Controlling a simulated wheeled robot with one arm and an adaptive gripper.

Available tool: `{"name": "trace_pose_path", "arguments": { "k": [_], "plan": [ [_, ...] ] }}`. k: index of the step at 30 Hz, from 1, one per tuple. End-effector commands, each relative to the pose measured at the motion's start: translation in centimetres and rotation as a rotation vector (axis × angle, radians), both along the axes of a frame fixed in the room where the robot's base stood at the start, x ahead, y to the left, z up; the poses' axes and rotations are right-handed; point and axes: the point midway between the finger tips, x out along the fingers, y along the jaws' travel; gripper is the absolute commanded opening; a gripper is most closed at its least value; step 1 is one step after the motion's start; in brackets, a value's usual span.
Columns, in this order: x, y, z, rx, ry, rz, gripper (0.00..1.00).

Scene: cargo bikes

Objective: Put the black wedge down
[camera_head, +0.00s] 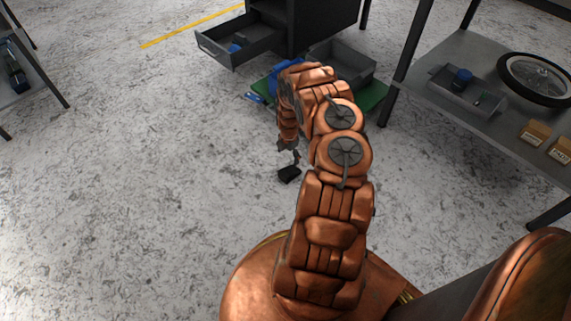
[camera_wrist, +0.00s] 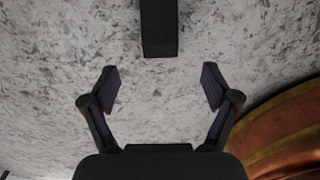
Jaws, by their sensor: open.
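The black wedge (camera_head: 289,174) lies on the speckled grey floor, just below my gripper (camera_head: 288,148) in the head view. In the wrist view the wedge (camera_wrist: 159,30) is a dark block at the top centre, beyond the fingertips. My gripper (camera_wrist: 157,87) is open, with its two fingers spread apart and only floor between them. The wedge is apart from both fingers in that view. The far end of the wedge is cut off by the top edge of the wrist view.
A black cabinet with an open drawer (camera_head: 240,44) stands at the back. A green mat (camera_head: 374,97) with a grey tray (camera_head: 343,62) lies behind my arm. A grey table (camera_head: 440,60) with a wheel (camera_head: 535,78) stands at right.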

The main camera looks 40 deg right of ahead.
Motion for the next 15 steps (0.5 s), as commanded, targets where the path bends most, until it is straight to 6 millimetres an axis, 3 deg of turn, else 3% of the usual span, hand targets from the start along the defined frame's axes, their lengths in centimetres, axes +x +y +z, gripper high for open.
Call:
{"name": "trace_pose_path", "arguments": {
  "k": [5, 15],
  "plan": [
    [0.0, 0.0, 2.8, -0.021, 0.028, -0.054, 0.87],
    [-1.0, 2.1, 13.1, -0.098, 0.112, -0.315, 0.87]
  ]
}}
